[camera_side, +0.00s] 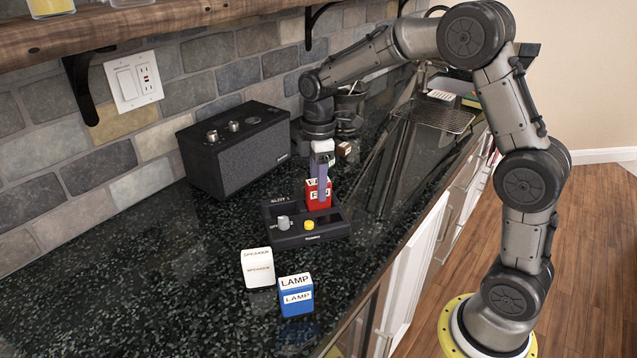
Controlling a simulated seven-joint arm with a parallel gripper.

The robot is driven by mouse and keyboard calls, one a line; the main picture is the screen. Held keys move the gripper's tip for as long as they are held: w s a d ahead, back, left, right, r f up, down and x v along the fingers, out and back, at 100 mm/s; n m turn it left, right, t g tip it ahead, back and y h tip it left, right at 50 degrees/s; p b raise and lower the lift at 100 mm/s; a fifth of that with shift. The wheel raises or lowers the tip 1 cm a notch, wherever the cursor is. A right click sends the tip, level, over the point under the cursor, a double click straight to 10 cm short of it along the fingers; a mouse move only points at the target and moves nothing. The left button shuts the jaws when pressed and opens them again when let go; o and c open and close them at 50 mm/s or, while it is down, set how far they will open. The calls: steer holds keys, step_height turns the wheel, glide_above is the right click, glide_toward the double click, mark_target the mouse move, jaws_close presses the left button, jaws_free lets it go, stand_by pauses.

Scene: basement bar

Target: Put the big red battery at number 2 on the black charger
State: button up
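The red battery (318,203) is a red block with white labels, upright at the back right part of the black charger (285,239). I cannot tell whether its base is fully seated in a slot. My gripper (322,188) points down from above, with one finger lying against the near face of the battery. The other finger is hidden behind it; the gripper looks shut on the battery. The charger has a grey knob (283,222) at its left and a yellow button (309,225) near its front. I cannot read a number 2 on it.
A white block labelled SPEAKER (257,272) and a blue block labelled LAMP (296,298) stand in front of the charger. A black speaker (240,150) stands behind left. A small brown block (344,149) and a wire rack (436,114) are farther back. The left front counter is clear.

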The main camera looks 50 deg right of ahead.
steer(key=o, duration=0.3)
steer(key=shift+o, duration=0.2)
step_height(320, 180, up, 14)
stand_by(0.4)
steer(key=shift+f, duration=0.1)
